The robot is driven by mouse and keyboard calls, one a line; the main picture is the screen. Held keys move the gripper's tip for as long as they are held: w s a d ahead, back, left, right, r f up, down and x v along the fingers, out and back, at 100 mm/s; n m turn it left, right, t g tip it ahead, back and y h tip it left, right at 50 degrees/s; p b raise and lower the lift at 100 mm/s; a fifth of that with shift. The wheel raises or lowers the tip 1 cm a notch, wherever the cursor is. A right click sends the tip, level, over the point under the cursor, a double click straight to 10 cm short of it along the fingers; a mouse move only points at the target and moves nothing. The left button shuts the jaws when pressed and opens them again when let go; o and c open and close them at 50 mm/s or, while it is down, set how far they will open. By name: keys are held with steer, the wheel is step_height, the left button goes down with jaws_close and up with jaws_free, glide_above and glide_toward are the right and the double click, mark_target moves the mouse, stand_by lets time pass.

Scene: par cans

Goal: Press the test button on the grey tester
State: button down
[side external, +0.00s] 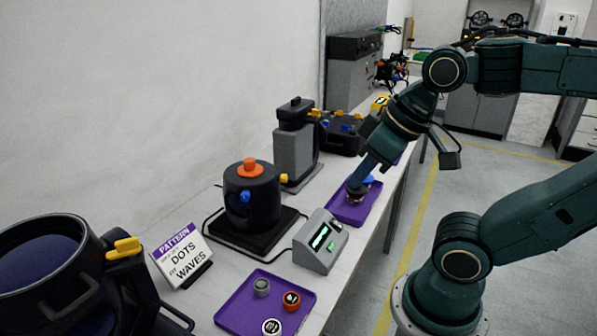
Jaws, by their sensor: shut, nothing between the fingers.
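The grey tester (320,246) stands on the white bench in the lower middle, with a lit green display on its sloped face. A small dark detail shows near the display's upper right; I cannot tell for sure whether it is the test button. My gripper (356,193) points down over the far purple tray (345,214), behind the tester and apart from it. Its fingers are shut and look empty. A blue round thing (369,180) shows right beside the fingers, partly hidden by them.
A near purple tray (240,306) holds several small round pieces. A black canister with an orange knob (250,198) stands left of the tester, with a sign (182,257) and a large dark lamp can (45,265) further left. A grey-and-black device (295,150) stands behind.

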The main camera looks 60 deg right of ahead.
mark_target(331, 246)
steer(key=shift+w+f, duration=0.1)
steer(key=d+f+g+y, duration=0.2)
steer(key=d+f, duration=0.4)
steer(key=f, duration=0.3)
steer(key=w+d+f+n+g+y, duration=0.1)
steer(key=d+f+g+y, duration=0.2)
steer(key=d+f, duration=0.4)
steer(key=shift+f+n+y, duration=0.3)
steer(key=shift+f+y, duration=0.5)
steer(key=shift+f, duration=0.85)
steer(key=shift+w+f, duration=0.1)
steer(key=shift+f, duration=0.05)
steer(key=shift+w+f, duration=0.9)
steer(key=shift+f, duration=0.2)
steer(key=shift+w+f, duration=0.85)
steer(key=shift+f, duration=0.25)
steer(key=shift+w+f, duration=0.9)
steer(key=shift+f, duration=0.2)
